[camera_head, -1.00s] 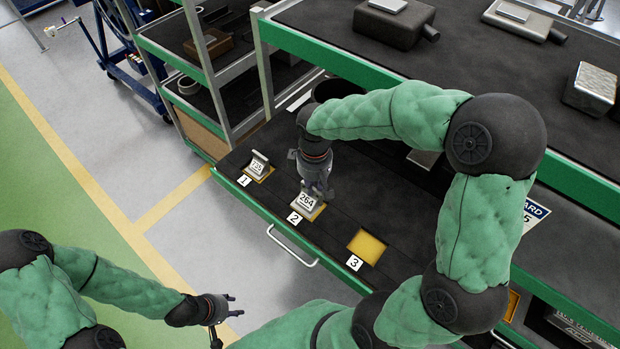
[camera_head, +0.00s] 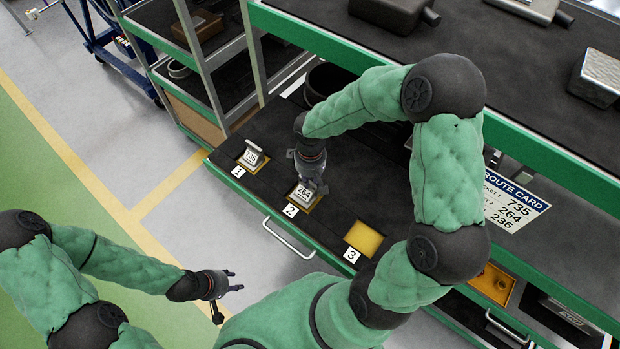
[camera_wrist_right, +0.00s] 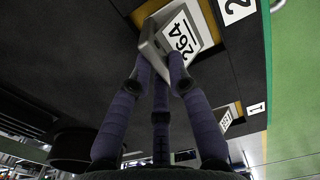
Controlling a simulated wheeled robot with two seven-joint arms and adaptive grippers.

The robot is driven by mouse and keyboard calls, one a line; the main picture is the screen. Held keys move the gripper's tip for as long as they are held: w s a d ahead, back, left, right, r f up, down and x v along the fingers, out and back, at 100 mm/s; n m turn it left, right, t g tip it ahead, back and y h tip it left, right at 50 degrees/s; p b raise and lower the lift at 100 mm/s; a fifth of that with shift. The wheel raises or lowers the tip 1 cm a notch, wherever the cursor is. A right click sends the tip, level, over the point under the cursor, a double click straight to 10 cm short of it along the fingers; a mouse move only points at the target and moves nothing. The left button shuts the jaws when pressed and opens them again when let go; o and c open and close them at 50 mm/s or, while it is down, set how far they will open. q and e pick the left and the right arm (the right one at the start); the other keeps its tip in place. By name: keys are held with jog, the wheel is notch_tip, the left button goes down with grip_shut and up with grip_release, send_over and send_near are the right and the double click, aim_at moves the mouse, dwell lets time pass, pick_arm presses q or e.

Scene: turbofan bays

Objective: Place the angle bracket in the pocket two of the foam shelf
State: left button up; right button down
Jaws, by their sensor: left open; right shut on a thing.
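The angle bracket (camera_head: 302,196) carries a white label reading 264. It sits at pocket two of the foam shelf (camera_head: 335,208), beside the tag marked 2. My right gripper (camera_head: 311,185) is shut on it from above. In the right wrist view the fingers (camera_wrist_right: 160,62) close on the grey upright part of the bracket (camera_wrist_right: 180,38), and some yellow pocket floor shows beside it. Whether the bracket is fully seated cannot be told. My left gripper (camera_head: 228,284) is open and empty, over the floor at lower left, away from the shelf.
Pocket one holds another bracket (camera_head: 252,156) labelled 735. Pocket three (camera_head: 364,238) is empty and yellow. A drawer handle (camera_head: 288,238) sticks out at the shelf front. A route card (camera_head: 512,202) lists 735, 264 and 236. A green-edged upper shelf (camera_head: 440,115) overhangs behind.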

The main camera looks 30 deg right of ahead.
jog(key=shift+w+d+f, duration=0.1)
jog(key=shift+w+f, duration=0.15)
jog(key=shift+f, duration=0.2)
jog(key=shift+s+f, duration=0.1)
jog(key=shift+s, duration=0.05)
jog(key=c, duration=1.2)
grip_release()
notch_tip(320, 180, up, 12)
jog(key=shift+r, duration=0.2)
